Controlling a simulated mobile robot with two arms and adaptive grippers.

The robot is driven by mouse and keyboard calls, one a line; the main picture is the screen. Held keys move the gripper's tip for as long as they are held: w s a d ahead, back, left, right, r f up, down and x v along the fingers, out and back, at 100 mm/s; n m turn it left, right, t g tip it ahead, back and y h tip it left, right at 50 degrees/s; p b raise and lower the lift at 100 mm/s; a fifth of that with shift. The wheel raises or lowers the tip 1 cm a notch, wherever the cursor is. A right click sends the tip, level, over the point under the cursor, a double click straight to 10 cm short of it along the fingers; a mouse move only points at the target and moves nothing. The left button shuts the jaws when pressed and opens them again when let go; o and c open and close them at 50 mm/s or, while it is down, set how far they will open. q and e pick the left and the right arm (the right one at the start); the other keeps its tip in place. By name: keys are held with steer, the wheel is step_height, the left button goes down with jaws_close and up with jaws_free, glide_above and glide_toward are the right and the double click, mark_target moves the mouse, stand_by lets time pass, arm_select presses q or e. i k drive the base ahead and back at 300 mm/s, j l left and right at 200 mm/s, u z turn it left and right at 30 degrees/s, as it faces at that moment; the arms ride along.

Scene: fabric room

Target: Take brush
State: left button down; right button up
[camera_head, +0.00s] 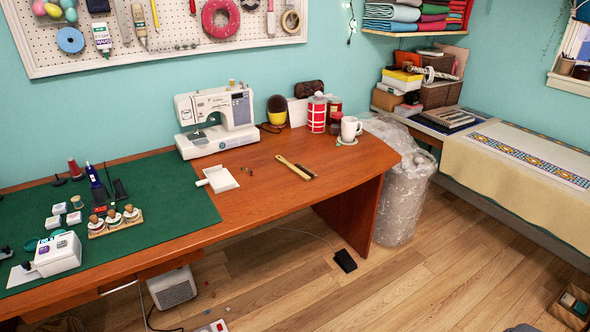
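A brush (294,168) lies on the bare brown part of the wooden desk (255,205), right of the middle. Its pale wooden handle points to the upper left and its dark bristle end points to the lower right. Nothing covers it. Neither of my grippers shows in the head view.
A white sewing machine (218,121) stands behind the brush to the left. A small white dustpan-like tray (219,179) lies left of it. A white mug (350,128) and a red-and-white canister (317,113) stand behind it. The desk around the brush is clear.

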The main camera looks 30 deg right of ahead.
mark_target(299, 168)
steer(key=l+u, duration=0.25)
steer(key=u, duration=0.25)
steer(key=l+u, duration=0.2)
steer(key=u, duration=0.3)
steer(key=k+l+u, duration=0.15)
steer(key=l, duration=0.35)
steer(key=k+l+u, duration=0.2)
steer(key=l, duration=0.25)
steer(key=k+l+u, duration=0.15)
steer(key=l, duration=0.3)
steer(key=k+l+u, duration=0.2)
steer(key=l, duration=0.25)
steer(key=k+l+u, duration=0.15)
steer(key=k+l, duration=0.1)
steer(key=l, duration=0.1)
